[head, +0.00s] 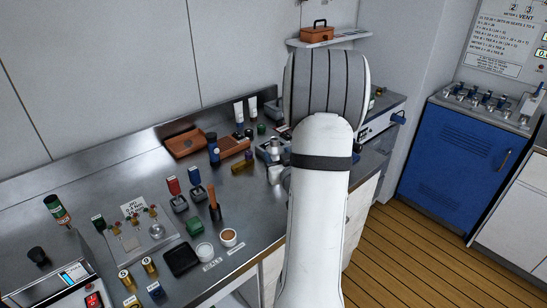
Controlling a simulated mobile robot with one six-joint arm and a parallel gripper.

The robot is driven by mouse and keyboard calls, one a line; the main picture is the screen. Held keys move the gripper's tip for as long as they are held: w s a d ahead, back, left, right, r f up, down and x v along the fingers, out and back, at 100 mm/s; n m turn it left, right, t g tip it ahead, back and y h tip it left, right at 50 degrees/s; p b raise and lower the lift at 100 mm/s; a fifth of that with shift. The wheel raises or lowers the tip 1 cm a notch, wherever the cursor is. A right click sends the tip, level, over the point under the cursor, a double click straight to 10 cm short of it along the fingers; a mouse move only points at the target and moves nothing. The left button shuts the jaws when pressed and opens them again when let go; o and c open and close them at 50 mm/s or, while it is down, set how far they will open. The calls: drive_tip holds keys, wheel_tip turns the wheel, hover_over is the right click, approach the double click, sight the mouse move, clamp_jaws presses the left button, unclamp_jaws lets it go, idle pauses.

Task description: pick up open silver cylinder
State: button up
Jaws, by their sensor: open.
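My white arm with its grey padded top rises through the right-middle of the head view and covers part of the bench. My gripper is not visible; the arm hides where it could be. A small silver cylinder (274,144) stands on a dark block just left of the arm. A pale silvery cup-like piece (275,175) sits below it, close to the arm's edge. I cannot tell which of the two is the open silver cylinder, or whether either top is open.
The steel bench (100,180) is crowded with small bottles and blocks. A brown open case (184,142) lies at the back. A white jar (204,252) and a brown-filled cup (228,238) stand near the front edge. A blue cabinet (450,155) stands right, beyond clear wooden floor (420,260).

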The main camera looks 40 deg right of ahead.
sight(276, 143)
drive_tip(key=shift+s+d+r+t, duration=0.1)
drive_tip(key=shift+s+d+t, duration=0.15)
drive_tip(key=shift+d+t, duration=0.25)
drive_tip(key=p+x, duration=0.3)
drive_tip(key=x, duration=0.4)
drive_tip(key=shift+w+d+r+p, duration=0.15)
drive_tip(key=shift+w+p, duration=0.1)
drive_tip(key=shift+p, duration=0.1)
drive_tip(key=shift+c, duration=0.4)
clamp_jaws()
